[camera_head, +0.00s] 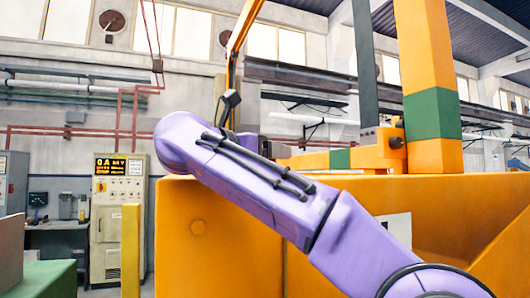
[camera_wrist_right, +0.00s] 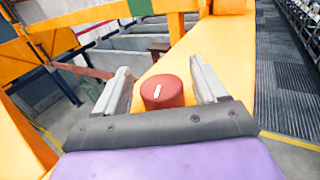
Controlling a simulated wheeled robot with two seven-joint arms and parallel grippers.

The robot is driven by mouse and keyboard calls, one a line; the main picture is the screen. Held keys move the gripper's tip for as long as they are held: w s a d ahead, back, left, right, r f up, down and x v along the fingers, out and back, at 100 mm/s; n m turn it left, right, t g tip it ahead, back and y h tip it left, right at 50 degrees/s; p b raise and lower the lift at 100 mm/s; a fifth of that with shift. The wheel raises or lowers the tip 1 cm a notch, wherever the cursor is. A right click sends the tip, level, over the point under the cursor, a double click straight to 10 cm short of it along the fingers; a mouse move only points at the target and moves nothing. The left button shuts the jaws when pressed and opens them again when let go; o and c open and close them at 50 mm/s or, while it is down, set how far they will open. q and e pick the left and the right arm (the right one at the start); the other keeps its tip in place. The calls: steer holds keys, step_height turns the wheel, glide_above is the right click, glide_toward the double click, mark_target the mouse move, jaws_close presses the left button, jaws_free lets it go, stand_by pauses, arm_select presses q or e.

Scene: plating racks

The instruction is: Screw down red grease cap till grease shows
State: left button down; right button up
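My right gripper (camera_wrist_right: 163,84) is open, with one grey finger on each side of the cap. A gap shows between the cap and each finger, so neither appears to touch it. I cannot tell how far the fingertips reach past the cap. No grease is visible. In the head view my purple right arm crosses the picture; the cap cannot be made out there. My left gripper is not in view.
A large orange machine body (camera_head: 225,255) stands before me, with an orange post (camera_head: 427,45) banded in green at right. A control cabinet (camera_head: 119,215) and yellow post (camera_head: 131,250) stand at left.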

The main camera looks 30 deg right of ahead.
steer(key=shift+d, duration=0.1)
steer(key=b+v, duration=0.1)
steer(key=v, duration=0.9)
steer(key=shift+a+b, duration=0.4)
steer(key=shift+d, duration=0.2)
